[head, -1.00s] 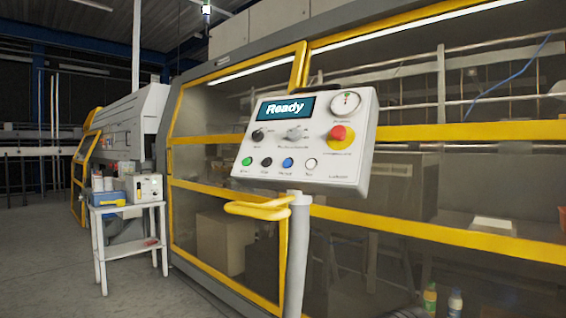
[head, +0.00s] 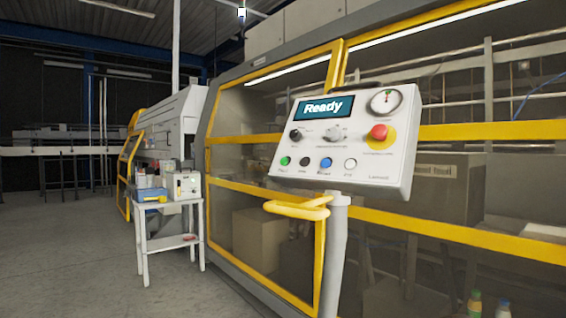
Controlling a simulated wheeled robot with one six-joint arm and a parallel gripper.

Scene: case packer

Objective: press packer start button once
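The packer's control panel (head: 300,139) is a light grey tilted box on a grey post, right of the middle in the head view. Its screen (head: 323,107) reads "Ready". Along its lower edge is a row of buttons: a green button (head: 285,161) at the left, then a black button (head: 303,161), a blue button (head: 325,163) and a white button (head: 350,163). Their labels are too small to read surely. A red mushroom button on a yellow base (head: 379,137) sits at the right. My gripper is not in view.
Yellow handle bars (head: 298,207) stick out below the panel by its post (head: 335,260). The packer's yellow-framed guard doors (head: 262,222) stand behind. A small white table (head: 168,216) with boxes stands left. Grey floor (head: 80,260) is clear at the left.

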